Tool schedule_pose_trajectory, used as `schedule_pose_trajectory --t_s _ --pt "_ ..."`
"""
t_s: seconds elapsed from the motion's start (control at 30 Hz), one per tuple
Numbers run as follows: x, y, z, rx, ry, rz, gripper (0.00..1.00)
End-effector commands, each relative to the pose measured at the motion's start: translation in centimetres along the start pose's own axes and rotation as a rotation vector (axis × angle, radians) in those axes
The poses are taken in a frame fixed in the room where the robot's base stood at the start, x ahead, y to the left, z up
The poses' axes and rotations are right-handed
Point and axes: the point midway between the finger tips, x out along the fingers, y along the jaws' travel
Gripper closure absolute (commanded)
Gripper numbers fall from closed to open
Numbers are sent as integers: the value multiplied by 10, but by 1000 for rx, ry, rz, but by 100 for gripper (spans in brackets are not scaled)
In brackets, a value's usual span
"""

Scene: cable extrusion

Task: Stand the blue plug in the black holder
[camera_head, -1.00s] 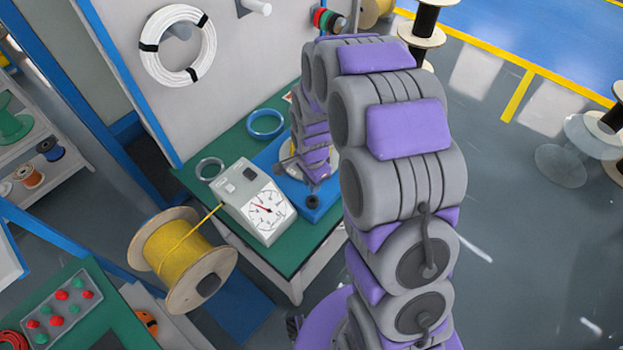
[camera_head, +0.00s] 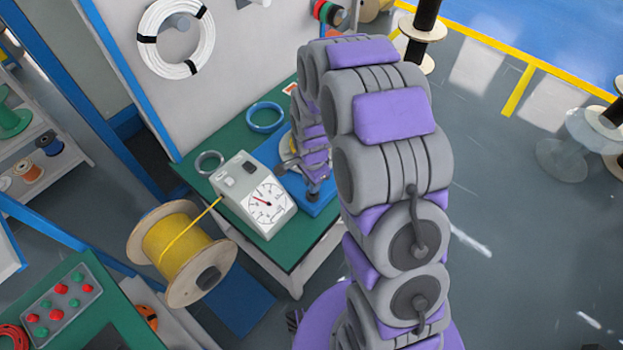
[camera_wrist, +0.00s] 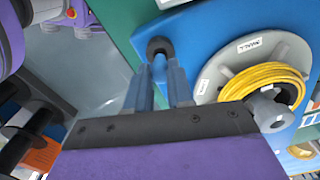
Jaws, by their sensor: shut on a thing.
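In the wrist view my gripper (camera_wrist: 158,88) is shut on the blue plug (camera_wrist: 160,70), which shows as a short blue piece between the two blue-grey fingers. The black holder (camera_wrist: 158,45), a dark ring on the blue board (camera_wrist: 195,45), is just beyond the fingertips. The plug's far end overlaps the holder's near rim in this view; I cannot tell whether it is inside or only in front of it. In the head view my arm hides most of the blue board (camera_head: 323,207), and the plug is too small to make out.
A grey disc (camera_wrist: 232,58) with a yellow cable coil (camera_wrist: 265,82) lies beside the holder. A gauge box (camera_head: 243,180), a blue ring (camera_head: 265,117) and a grey ring (camera_head: 209,161) sit on the green table (camera_head: 290,248). A yellow cable spool (camera_head: 178,245) stands left of it.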

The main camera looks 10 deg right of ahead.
Motion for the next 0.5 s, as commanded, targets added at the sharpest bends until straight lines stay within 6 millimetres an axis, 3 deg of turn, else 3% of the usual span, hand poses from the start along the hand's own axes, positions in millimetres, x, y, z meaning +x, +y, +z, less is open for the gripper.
schedule_pose_trajectory --t_s 0.5 --pt "18 1 0 1 0 2 96"
